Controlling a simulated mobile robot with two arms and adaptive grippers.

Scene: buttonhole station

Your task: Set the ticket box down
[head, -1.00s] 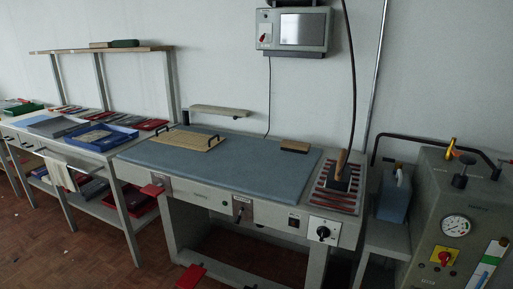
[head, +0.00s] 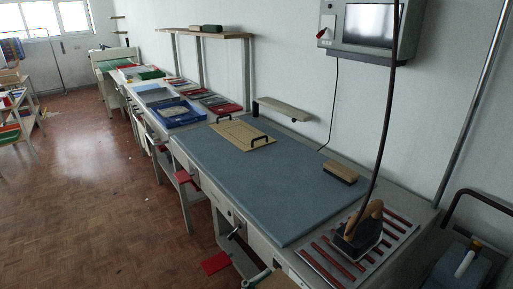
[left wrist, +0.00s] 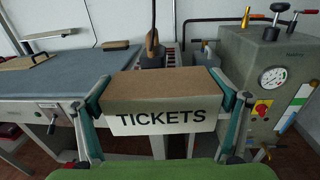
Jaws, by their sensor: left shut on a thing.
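In the left wrist view the ticket box (left wrist: 160,80) is a brown cardboard box with a white front label reading TICKETS. My left gripper (left wrist: 163,97) is shut on it, one teal-padded finger at each short end. The box is level, with its label facing the wrist camera. Behind it in that view are the blue padded pressing table (left wrist: 55,75) and the iron; the gap between box and table is hard to judge. A pale piece at the bottom edge of the head view is too cut off to identify. My right gripper shows in neither view.
A grey machine with a gauge (left wrist: 262,80) stands right. A blue tray (head: 178,112) lies farther left.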

